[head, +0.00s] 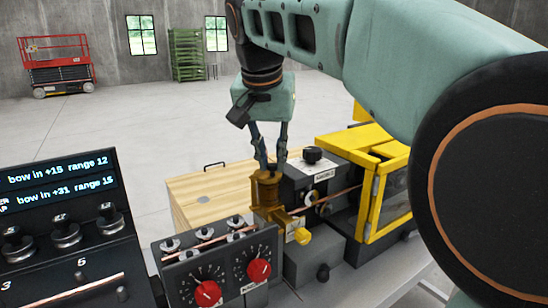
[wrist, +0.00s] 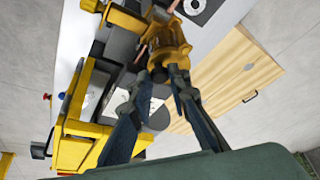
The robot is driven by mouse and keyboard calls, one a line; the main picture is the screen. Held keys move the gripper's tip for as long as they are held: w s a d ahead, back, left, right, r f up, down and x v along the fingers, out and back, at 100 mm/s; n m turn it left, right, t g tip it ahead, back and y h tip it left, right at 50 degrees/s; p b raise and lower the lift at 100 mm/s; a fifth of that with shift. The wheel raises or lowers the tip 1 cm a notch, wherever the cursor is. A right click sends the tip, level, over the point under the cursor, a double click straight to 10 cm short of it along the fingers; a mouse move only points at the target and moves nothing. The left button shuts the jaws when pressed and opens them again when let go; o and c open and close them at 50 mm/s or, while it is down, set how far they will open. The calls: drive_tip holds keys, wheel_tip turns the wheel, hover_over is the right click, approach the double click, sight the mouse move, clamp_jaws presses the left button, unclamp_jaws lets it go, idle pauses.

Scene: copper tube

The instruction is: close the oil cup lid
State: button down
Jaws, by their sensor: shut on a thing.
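The brass oil cup (head: 267,192) stands upright on the machine near the middle of the head view, above a brass fitting with a yellow knob (head: 302,235). It also shows at the top of the wrist view (wrist: 166,45). My gripper (head: 270,165) points down from above, with its fingertips at the top of the cup. In the wrist view the two fingertips (wrist: 169,76) meet the brass at the cup's near end. The gripper is shut on the lid part there. The fingers hide much of the lid, and I cannot tell its exact angle.
A dark panel with red dials (head: 230,275) stands in front of the cup. A yellow guard frame (head: 385,195) and a dark block with a black knob (head: 312,156) are close on the right.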

drive_tip(key=c, duration=1.8)
unclamp_jaws()
drive_tip(key=v, duration=1.2)
